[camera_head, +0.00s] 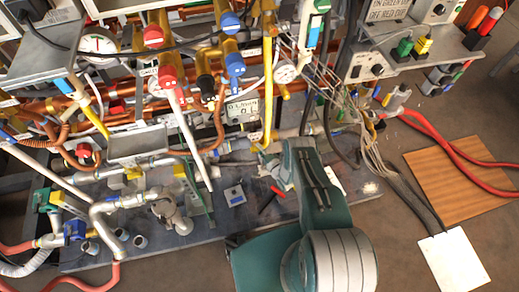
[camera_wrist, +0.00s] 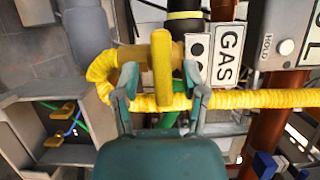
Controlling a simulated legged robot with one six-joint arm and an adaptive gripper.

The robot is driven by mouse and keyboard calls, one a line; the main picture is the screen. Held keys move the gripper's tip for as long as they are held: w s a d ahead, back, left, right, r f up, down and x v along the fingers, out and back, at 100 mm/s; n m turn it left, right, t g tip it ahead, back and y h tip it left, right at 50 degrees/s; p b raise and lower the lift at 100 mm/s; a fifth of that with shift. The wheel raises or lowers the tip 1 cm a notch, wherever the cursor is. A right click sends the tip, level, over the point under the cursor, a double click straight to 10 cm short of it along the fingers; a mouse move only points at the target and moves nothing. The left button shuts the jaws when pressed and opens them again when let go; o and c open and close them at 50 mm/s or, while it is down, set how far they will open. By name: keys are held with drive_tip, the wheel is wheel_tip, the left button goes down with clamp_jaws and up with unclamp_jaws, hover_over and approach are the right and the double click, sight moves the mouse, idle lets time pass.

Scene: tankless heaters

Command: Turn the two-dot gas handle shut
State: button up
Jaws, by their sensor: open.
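In the wrist view, a yellow gas handle (camera_wrist: 162,62) stands upright in the picture, at a brass fitting (camera_wrist: 134,55). A white plate with black dots (camera_wrist: 197,47) is just right of it, beside a GAS label (camera_wrist: 228,52). I see one dot clearly; the plate's lower part is partly covered. My gripper (camera_wrist: 160,78) is open, with one finger on each side of the handle. Gaps show between fingers and handle. In the head view my teal arm hides the handle and most of the gripper.
A yellow corrugated hose (camera_wrist: 245,99) crosses at the fingers. A HOLD box (camera_wrist: 283,35) is at the upper right, and a grey open tray (camera_wrist: 35,120) is at the left. In the head view, dense pipework fills the bench (camera_head: 225,222); a wooden board (camera_head: 465,180) lies right.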

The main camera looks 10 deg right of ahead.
drive_tip(key=v, duration=1.2)
drive_tip(key=shift+f, duration=0.15)
